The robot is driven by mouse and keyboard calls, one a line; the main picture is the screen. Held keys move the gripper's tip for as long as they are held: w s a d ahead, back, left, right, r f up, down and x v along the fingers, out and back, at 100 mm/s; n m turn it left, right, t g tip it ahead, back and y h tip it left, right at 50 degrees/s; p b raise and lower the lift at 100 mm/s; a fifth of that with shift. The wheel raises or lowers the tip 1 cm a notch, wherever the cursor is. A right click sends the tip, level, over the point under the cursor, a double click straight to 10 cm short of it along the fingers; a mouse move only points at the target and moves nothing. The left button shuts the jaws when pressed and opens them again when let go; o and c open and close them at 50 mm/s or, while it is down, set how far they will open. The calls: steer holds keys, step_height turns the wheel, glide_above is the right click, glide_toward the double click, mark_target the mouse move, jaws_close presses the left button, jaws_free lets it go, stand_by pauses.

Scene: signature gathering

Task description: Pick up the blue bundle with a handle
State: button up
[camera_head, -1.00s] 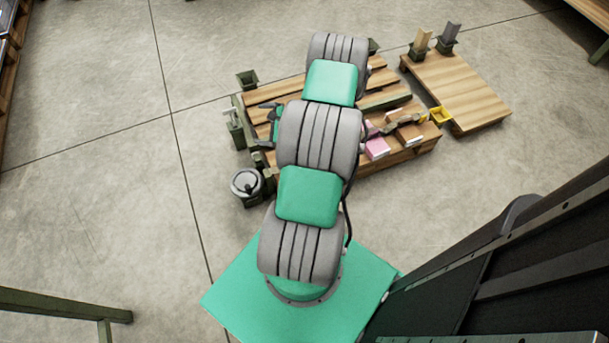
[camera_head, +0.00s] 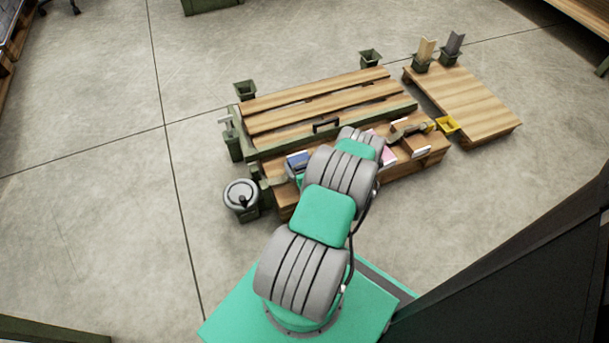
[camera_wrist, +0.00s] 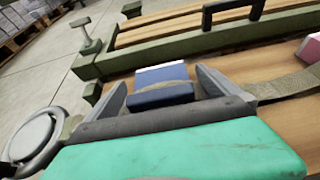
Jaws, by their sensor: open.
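The blue bundle (camera_head: 298,159), with pale page edges, lies on the front wooden step of the pallet bench in the head view. In the wrist view, the blue bundle (camera_wrist: 160,94) is between the two grey fingers of my gripper (camera_wrist: 161,82), with an olive-brown strap or handle partly visible behind and beside it. My gripper is open. A finger stands on each side of the bundle; I cannot tell whether either touches it. In the head view my arm hides most of the gripper and part of the step.
A pink bundle (camera_head: 389,156) and a brown bundle (camera_head: 418,142) lie to the right on the step. A green-framed slatted rack (camera_head: 330,103) with a black handle (camera_head: 326,125) is behind. A grey lidded can (camera_head: 241,196) stands at left. A low wooden platform (camera_head: 465,97) is at right.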

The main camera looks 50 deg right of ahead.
steer(key=c, duration=1.6)
steer(key=shift+c, duration=0.8)
steer(key=shift+r, duration=0.15)
